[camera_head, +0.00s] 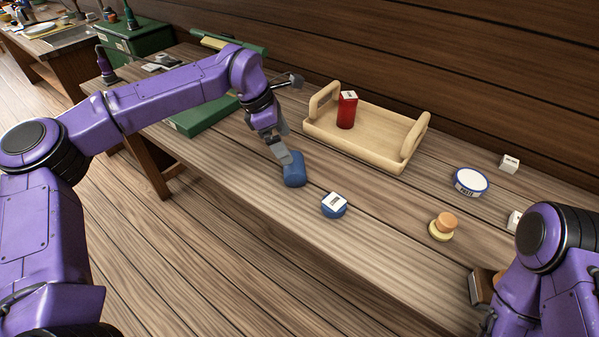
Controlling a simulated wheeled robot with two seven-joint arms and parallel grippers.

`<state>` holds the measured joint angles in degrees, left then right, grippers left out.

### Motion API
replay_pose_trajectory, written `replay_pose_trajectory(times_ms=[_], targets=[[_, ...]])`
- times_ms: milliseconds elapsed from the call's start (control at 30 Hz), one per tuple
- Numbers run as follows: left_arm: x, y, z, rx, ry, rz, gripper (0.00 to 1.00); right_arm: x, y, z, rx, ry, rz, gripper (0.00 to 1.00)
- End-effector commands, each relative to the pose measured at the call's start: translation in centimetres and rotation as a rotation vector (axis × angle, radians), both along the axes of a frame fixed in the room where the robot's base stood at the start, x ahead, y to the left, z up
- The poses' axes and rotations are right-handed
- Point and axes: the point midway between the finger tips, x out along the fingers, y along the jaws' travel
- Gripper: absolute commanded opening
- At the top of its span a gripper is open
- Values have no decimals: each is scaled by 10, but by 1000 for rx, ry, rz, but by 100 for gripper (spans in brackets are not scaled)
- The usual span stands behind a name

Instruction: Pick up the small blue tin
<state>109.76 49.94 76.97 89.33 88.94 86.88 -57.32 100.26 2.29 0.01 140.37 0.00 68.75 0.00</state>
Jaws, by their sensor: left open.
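A small round blue tin (333,207) with a white label on top stands upright on the wooden bench, near its front edge. A plain blue rounded object (294,172) sits just behind it to the left; I cannot tell whether it is also a tin. My left gripper (281,152) is open and points down right at this plain blue object, its fingertips overlapping its upper edge in the picture. I cannot tell whether they touch. The labelled tin is apart from the gripper. My right arm shows at the lower right, but its gripper is hidden.
A wooden tray (377,157) with two handles holds a red tin (347,110) behind. A white-topped round tin (470,181), a small white box (509,164) and a yellow-and-orange item (443,226) stand to the right. A green case (203,116) lies left. The wall closes the back.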

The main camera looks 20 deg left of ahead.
Motion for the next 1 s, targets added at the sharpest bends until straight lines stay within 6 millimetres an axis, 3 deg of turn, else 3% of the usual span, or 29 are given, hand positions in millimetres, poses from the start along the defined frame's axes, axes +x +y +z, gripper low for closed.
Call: replay_pose_trajectory(times_ms=[67,633,933,1000], targets=[[0,0,-11,1,1,2,100,0,0,-6,0,0,0,69],[14,-29,-93,1,3,6,100,0,0,23,0,0,0,69],[16,-33,-103,2,-1,4,100,0,0,22,0,0,0,69],[16,-33,-103,1,0,4,77,0,0,22,0,0,0,69]])
